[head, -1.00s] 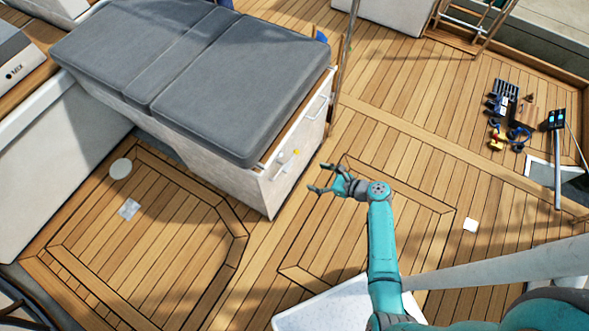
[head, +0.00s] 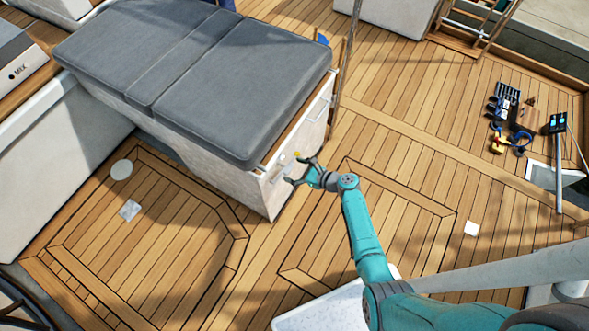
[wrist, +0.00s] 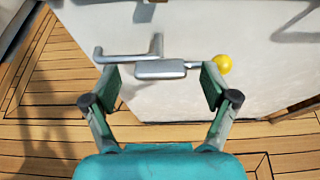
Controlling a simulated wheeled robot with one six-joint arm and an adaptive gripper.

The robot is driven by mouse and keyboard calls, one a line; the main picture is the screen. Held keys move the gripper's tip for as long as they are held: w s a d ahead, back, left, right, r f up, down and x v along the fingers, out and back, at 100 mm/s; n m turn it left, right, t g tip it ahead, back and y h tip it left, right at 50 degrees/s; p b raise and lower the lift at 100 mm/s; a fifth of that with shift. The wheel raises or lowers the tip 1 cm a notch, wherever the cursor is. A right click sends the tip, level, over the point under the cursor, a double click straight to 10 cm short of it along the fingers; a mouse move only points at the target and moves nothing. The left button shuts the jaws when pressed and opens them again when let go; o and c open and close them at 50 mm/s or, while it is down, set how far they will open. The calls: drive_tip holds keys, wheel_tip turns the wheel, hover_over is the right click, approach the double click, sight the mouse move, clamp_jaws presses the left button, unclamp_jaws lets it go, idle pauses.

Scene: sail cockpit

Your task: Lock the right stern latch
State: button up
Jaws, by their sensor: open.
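A metal latch sits on the pale end panel of the cushioned locker. In the wrist view the latch (wrist: 160,69) shows a flat silver body, a bent bar handle reaching left, and a yellow ball at its right end. In the head view the yellow ball (head: 297,154) shows just beyond my fingers. My gripper (head: 300,170) is open and empty in front of the panel. In the wrist view my gripper (wrist: 161,82) has its fingers spread either side of the silver body. I cannot tell whether they touch it.
The grey cushion (head: 235,85) overhangs the locker top. A second handle (head: 319,107) is farther along the same panel. Several tools (head: 510,120) lie at the far right.

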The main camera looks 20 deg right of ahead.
clamp_jaws()
idle(0.3)
